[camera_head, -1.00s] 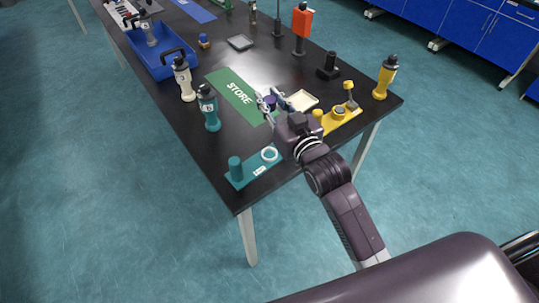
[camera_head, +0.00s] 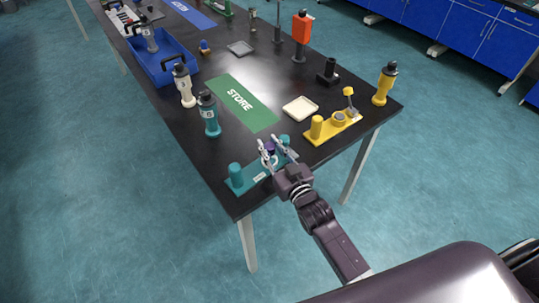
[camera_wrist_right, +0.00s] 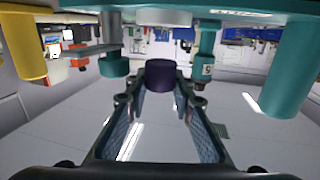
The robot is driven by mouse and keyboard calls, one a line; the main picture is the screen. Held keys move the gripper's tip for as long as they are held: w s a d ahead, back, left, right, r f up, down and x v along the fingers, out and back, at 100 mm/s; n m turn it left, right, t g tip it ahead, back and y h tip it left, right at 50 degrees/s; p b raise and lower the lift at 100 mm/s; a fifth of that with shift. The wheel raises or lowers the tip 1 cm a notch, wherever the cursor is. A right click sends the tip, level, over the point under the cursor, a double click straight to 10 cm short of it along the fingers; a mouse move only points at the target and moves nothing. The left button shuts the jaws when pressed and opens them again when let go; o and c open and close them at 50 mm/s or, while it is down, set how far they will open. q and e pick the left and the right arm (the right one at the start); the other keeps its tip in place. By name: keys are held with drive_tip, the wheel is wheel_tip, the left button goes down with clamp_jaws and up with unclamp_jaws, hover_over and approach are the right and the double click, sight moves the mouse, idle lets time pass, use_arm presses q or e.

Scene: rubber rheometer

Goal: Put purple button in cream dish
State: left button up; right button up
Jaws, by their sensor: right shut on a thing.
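The purple button (camera_wrist_right: 160,74) is between the fingertips of my right gripper (camera_wrist_right: 157,95) in the right wrist view. In the head view the button shows as a small purple spot (camera_head: 269,148) at the tips of the right gripper (camera_head: 273,147). The right gripper is shut on it, over or beside the teal fixture near the front edge of the table. The cream dish (camera_head: 300,107) is a shallow square tray, farther back and to the right of the gripper. It looks empty. My left gripper is not in view.
The teal fixture (camera_head: 238,186) has upright posts. A yellow fixture (camera_head: 334,127) stands right of the gripper. The green STORE mat (camera_head: 240,103) is clear. A blue bin (camera_head: 163,63) is farther back.

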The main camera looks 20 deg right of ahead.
drive_tip(key=shift+f, duration=2.15)
drive_tip(key=shift+f, duration=0.3)
drive_tip(key=o, duration=1)
drive_tip(key=shift+r, duration=0.1)
